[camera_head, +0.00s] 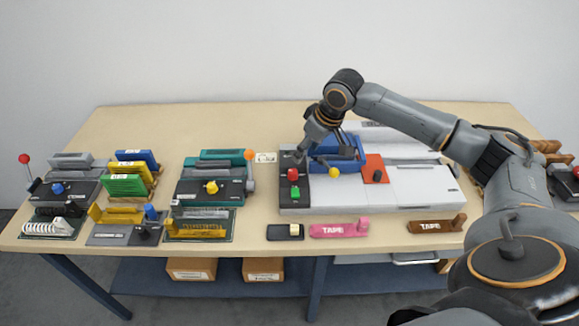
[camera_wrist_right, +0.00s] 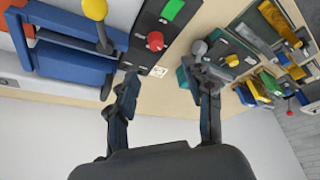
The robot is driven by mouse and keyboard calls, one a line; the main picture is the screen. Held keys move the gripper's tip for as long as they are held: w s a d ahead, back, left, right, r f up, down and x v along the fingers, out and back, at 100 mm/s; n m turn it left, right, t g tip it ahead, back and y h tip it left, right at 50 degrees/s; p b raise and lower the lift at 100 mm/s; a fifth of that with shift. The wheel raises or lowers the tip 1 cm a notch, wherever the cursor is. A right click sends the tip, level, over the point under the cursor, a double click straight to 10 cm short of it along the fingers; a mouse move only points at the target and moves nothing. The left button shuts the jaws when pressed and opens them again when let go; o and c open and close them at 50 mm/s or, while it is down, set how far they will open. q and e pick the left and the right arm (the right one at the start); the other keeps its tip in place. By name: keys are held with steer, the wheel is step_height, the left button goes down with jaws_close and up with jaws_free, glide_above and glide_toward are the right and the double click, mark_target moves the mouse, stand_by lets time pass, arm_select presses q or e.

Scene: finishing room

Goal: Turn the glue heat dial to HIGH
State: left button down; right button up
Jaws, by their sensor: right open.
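The large white and grey machine (camera_head: 330,200) has a dark control panel (camera_head: 283,192) at its left end. A red knob (camera_head: 292,174) and a green knob or button (camera_head: 294,193) sit on that panel; labels are too small to read, so I cannot tell which is the heat dial. The red knob (camera_wrist_right: 155,41) and green one (camera_wrist_right: 173,10) also show in the right wrist view. My right gripper (camera_head: 318,148) is open and empty above the machine's back left; in the wrist view its fingers (camera_wrist_right: 165,80) are apart, with the red knob beyond the gap. My left gripper is not in view.
A blue clamp (camera_head: 345,160) with a yellow-ball lever (camera_head: 334,172) stands close right of the panel. A red-orange plate (camera_head: 376,162) with a dark knob lies farther right. Several smaller machines (camera_head: 207,186) stand left. Tape holders (camera_head: 342,229) line the table's front edge.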

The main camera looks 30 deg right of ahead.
mark_target(293, 171)
steer(key=x, duration=0.4)
steer(key=p+x, duration=0.1)
steer(key=x, duration=0.3)
steer(key=p+x, duration=0.1)
steer(key=x, duration=0.3)
steer(key=shift+w+d+f, duration=0.25)
steer(key=shift+w+d, duration=0.05)
steer(key=shift+w, duration=0.15)
jaws_close()
steer(key=shift+r+p, duration=0.1)
steer(key=shift+p, duration=0.25)
